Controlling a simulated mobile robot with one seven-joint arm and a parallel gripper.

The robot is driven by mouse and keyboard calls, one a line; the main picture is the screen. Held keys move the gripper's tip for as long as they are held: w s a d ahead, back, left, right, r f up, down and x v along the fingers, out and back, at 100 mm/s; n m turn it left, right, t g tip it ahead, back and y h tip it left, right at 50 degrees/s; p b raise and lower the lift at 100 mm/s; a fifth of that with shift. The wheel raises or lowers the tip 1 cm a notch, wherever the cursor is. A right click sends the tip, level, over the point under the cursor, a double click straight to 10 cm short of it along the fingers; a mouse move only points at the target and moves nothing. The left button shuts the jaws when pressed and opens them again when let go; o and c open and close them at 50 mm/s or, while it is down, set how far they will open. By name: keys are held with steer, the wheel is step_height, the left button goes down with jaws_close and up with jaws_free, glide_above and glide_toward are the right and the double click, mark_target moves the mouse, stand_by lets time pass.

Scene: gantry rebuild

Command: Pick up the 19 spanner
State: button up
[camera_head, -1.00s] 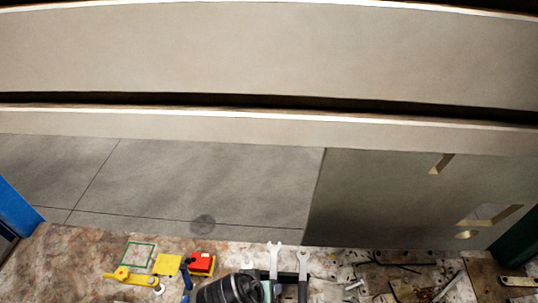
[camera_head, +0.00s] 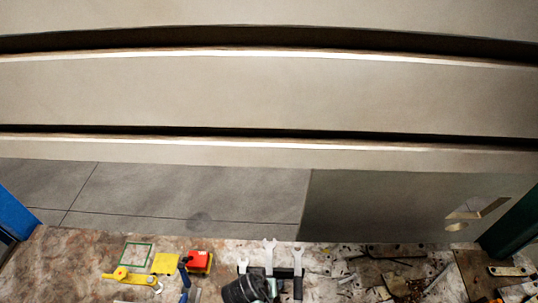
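Several open-ended spanners stand upright, jaws up, in a dark holder at the bottom middle of the head view. Three heads show: a left one (camera_head: 242,266), a taller middle one (camera_head: 269,247) and a right one (camera_head: 298,262). No size marks are legible, so I cannot tell which is the 19 spanner. A dark ribbed cylinder, which looks like the end of my arm, covers the lower part of the left and middle spanners. My gripper (camera_head: 250,289) is there, but its fingertips cannot be made out. I cannot see anything held.
A red block (camera_head: 199,261), a yellow square (camera_head: 164,263), a yellow tool (camera_head: 128,275) and a green-outlined square (camera_head: 136,253) lie left on the worn bench. Metal plates and scattered parts (camera_head: 395,250) crowd the right. Long beige beams (camera_head: 270,90) span the upper view.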

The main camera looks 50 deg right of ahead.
steer(key=shift+d+f, duration=0.1)
steer(key=shift+f, duration=0.05)
jaws_close()
stand_by(1.4)
